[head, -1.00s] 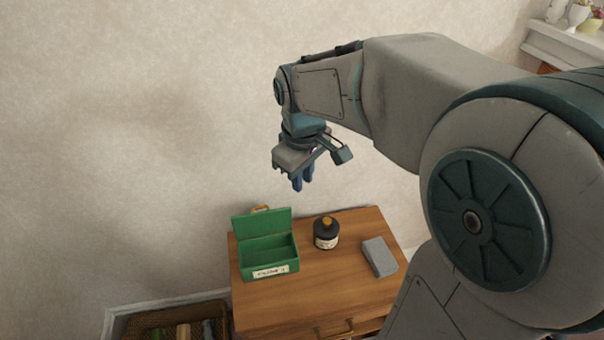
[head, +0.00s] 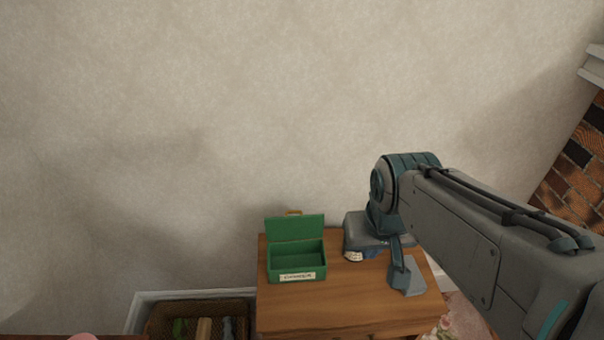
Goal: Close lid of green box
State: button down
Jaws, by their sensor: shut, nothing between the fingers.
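The green box (head: 297,276) stands on the left part of the wooden cabinet top, with a white label on its front. Its lid (head: 295,229) is open, standing up at the back edge, and the box's inside shows. A brass-coloured piece (head: 293,212) shows at the lid's top edge. My gripper (head: 373,254) is shut and empty, to the right of the box and apart from it.
A dark bottle's pale label (head: 354,256) shows beneath my gripper; the rest is hidden. The wooden top (head: 340,310) is clear in front. A basket (head: 165,320) stands low at left. The wall is behind.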

aim_at(286, 228)
jog(key=z, duration=0.5)
jog(key=k, duration=1.2)
jog(key=u, duration=0.1)
jog(key=i, duration=0.35)
jog(key=u, duration=0.7)
jog(key=i, duration=1.05)
jog(key=z, duration=0.3)
